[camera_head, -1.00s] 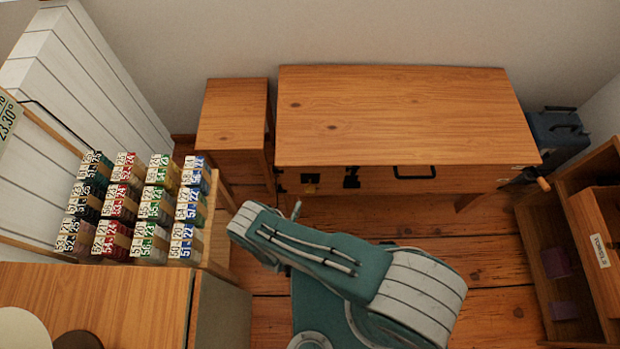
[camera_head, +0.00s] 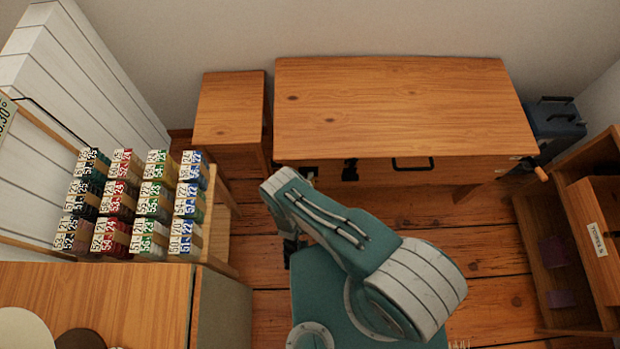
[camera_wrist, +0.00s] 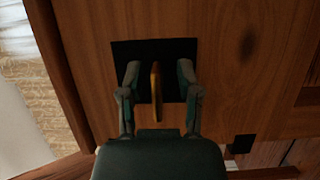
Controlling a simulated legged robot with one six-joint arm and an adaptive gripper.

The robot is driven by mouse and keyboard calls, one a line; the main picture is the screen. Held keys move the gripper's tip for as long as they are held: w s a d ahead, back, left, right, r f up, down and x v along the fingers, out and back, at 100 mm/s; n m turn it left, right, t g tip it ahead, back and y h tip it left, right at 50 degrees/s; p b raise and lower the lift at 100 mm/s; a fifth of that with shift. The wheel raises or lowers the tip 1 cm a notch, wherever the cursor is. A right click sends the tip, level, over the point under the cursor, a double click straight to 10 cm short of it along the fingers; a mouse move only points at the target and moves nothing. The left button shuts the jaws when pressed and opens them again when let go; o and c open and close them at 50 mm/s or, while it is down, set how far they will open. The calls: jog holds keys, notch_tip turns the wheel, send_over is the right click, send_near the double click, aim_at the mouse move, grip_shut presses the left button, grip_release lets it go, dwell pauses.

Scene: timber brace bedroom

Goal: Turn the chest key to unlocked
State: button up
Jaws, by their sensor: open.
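The chest key shows in the wrist view as a thin brass bow (camera_wrist: 156,82), seen nearly edge-on, standing out from a black lock plate (camera_wrist: 178,50) on a wooden front. My gripper (camera_wrist: 158,80) is open, with one finger on each side of the key and a gap visible on both sides. In the head view the wooden chest (camera_head: 400,105) stands against the wall. My arm reaches toward the left part of its front and hides most of the lock there. Whether the fingertips touch the plate cannot be told.
A rack of numbered packets (camera_head: 140,200) stands at left. A small wooden table (camera_head: 230,105) is left of the chest. A dark handle (camera_head: 413,163) is on the chest front. A blue case (camera_head: 553,125) and a wooden shelf unit (camera_head: 590,220) are at right. The floor between is clear.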

jog(key=shift+w+d, duration=0.15)
grip_shut()
